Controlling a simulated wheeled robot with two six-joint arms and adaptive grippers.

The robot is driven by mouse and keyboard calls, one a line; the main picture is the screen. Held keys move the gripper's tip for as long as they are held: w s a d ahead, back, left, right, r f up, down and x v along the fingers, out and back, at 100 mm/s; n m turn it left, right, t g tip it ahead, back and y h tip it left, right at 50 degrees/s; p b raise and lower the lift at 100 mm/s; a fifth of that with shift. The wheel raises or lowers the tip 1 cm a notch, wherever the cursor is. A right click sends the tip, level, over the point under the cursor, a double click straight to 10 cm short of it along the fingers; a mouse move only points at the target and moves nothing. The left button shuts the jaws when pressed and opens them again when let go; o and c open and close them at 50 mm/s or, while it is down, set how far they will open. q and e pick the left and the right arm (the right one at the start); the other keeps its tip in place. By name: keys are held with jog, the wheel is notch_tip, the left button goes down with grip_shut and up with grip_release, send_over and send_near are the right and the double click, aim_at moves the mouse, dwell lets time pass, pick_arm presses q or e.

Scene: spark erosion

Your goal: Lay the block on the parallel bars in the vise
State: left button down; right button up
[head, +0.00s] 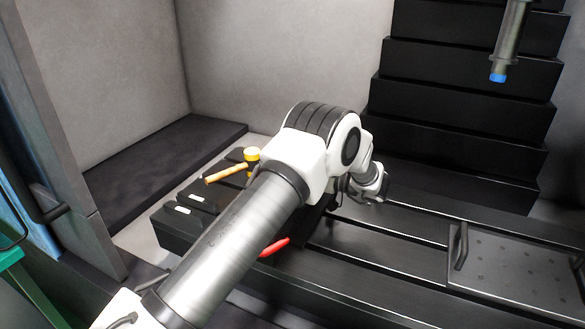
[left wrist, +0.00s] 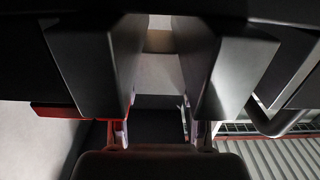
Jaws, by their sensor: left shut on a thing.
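My left gripper (head: 370,198) is above the dark slotted table, at the end of the arm that crosses the head view. Its fingertips are small and partly hidden there. In the left wrist view a pale grey surface (left wrist: 158,75) shows between two dark upright faces; it looks like the block, held, but its outline is unclear. The vise and the parallel bars cannot be made out surely; my arm covers much of the area below the gripper in the head view. My right gripper is out of view.
A yellow-headed mallet (head: 252,154) and black boxes with white labels (head: 188,217) lie left of my arm. A red handle (head: 273,247) shows beside it. A perforated plate (head: 525,272) with a handle lies at right. A blue-tipped rod (head: 503,60) hangs above.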

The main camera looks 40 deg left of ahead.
pick_arm(q)
jog(key=c, duration=0.6)
grip_release()
jog(key=shift+w+a+f, duration=0.1)
jog(key=shift+f, duration=0.1)
jog(key=shift+o, duration=0.2)
jog(key=shift+r, duration=0.1)
jog(key=shift+r, duration=0.25)
jog(key=b+v, duration=0.3)
jog(key=v, duration=0.9)
jog(key=shift+f, duration=0.25)
